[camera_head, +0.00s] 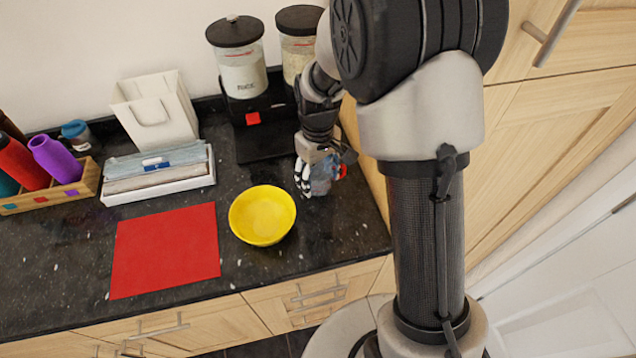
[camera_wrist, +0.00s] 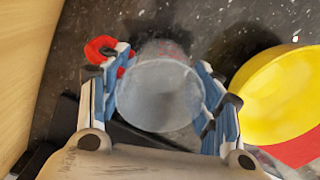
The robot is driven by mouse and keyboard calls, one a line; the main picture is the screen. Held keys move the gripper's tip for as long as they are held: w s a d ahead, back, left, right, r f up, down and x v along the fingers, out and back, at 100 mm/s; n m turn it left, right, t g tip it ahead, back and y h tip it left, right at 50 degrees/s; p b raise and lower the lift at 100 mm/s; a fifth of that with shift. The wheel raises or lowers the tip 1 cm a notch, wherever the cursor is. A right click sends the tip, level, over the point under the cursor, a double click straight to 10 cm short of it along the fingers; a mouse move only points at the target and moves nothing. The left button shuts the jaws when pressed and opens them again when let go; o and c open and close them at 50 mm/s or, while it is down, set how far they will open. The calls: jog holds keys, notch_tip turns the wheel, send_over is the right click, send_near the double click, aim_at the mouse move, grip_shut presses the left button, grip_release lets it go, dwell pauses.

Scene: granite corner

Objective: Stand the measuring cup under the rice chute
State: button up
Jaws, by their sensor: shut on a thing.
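The clear measuring cup (camera_wrist: 158,95) with a red handle (camera_wrist: 100,48) is between the fingers of my gripper (camera_wrist: 163,64), which is shut on it. In the head view, my gripper (camera_head: 318,174) and the cup (camera_head: 322,186) are at the counter's right end, right of the yellow bowl. The gap between the cup and the counter is unclear. The rice dispenser (camera_head: 241,73) stands at the back, left of my gripper. It is labelled RICE and has a dark lid; its red chute part (camera_head: 253,118) is low on the front, above a black base (camera_head: 262,146).
A second dispenser (camera_head: 297,57) is partly hidden by my arm. A yellow bowl (camera_head: 262,215) is in front of the black base.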

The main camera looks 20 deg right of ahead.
jog(key=shift+f, duration=1.35)
jog(key=shift+f+b, duration=0.1)
jog(key=shift+b, duration=0.25)
jog(key=o, duration=1)
jog(key=shift+o, duration=0.2)
